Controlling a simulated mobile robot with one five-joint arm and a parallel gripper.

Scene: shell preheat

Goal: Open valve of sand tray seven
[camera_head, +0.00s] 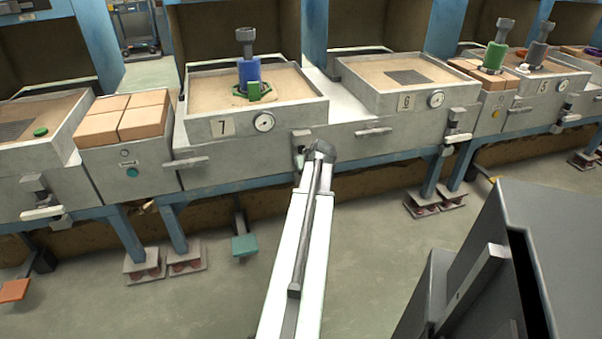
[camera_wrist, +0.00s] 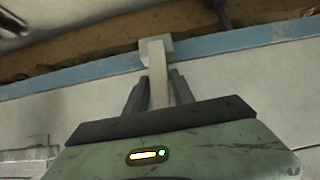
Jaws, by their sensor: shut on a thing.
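Sand tray seven (camera_head: 290,116) stands at the centre left in the head view, with a "7" plate and a round gauge on its front. The valve body (camera_head: 298,138) is on the front to the right of the gauge, partly covered by the end of my arm. In the wrist view my gripper (camera_wrist: 158,88) is shut on a pale valve lever (camera_wrist: 156,56), with one dark finger on each side. In the head view my arm hides the lever and the gripper's fingers. I cannot tell the valve's full setting.
On tray seven's sand stand a blue cylinder (camera_head: 248,72) and a green piece (camera_head: 253,91). Sand tray six (camera_head: 407,102) is to the right, with its own pale lever (camera_head: 455,138). A green pedal (camera_head: 245,245) is below tray seven. Open floor lies in front.

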